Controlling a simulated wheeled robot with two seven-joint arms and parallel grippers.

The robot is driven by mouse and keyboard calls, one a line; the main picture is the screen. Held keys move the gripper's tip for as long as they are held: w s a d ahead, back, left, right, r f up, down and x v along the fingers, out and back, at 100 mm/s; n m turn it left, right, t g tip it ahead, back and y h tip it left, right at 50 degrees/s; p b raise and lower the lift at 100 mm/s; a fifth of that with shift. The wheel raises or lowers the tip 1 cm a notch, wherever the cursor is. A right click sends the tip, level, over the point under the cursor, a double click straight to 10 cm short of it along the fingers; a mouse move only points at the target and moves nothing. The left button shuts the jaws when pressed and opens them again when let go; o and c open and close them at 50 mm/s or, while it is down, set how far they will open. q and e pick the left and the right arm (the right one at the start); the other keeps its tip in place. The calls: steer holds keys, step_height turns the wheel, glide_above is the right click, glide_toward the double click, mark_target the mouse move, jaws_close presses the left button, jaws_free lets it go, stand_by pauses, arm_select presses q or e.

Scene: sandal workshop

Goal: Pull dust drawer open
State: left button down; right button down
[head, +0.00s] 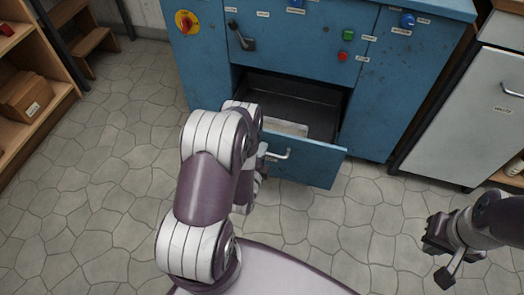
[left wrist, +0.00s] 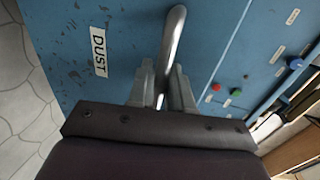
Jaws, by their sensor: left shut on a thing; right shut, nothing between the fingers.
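The dust drawer (head: 305,160) is a blue-fronted drawer low in the blue machine, and it stands open with its dark inside showing. A pale flat thing lies inside it. Its front with the DUST label (left wrist: 99,52) fills much of the left wrist view. The curved metal handle (left wrist: 173,45) passes between the fingers of my left gripper (left wrist: 162,88), which is shut on it. In the head view my left arm hides most of that gripper; part of the handle (head: 278,155) shows beside it. My right gripper (head: 441,262) is shut and empty, well right of the drawer above the floor.
The blue machine (head: 205,65) carries a red-and-yellow switch, a lever and several coloured buttons above the drawer. A grey cabinet (head: 460,110) stands at the right. A wooden shelf (head: 45,110) with boxes is at the left. The stone floor (head: 100,190) between is clear.

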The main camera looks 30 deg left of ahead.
arm_select(q)
steer(key=c, duration=1.2)
jaws_free()
steer(key=shift+s, duration=0.1)
steer(key=p+v, duration=0.3)
steer(key=v, duration=0.9)
steer(key=shift+s+r+p, duration=0.1)
steer(key=shift+s+p, duration=0.2)
steer(key=shift+p, duration=0.1)
